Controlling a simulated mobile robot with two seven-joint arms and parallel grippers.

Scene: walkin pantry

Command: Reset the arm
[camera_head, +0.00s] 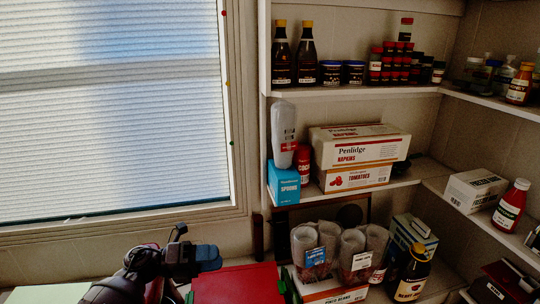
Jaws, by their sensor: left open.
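My left arm comes in at the bottom left, and its gripper (197,259) is in front of the wall below the window. The gripper is open, with nothing visible between its fingers. It is left of the shelves and just above the left end of a red item (238,284). I cannot tell whether it touches anything. My right gripper is not in view.
A window (110,110) fills the left. Shelves (350,93) on the right hold bottles, jars and a napkins box (350,154). Below, plastic cups (308,245) and a dark sauce bottle (412,275) stand close together. The wall area above the gripper is clear.

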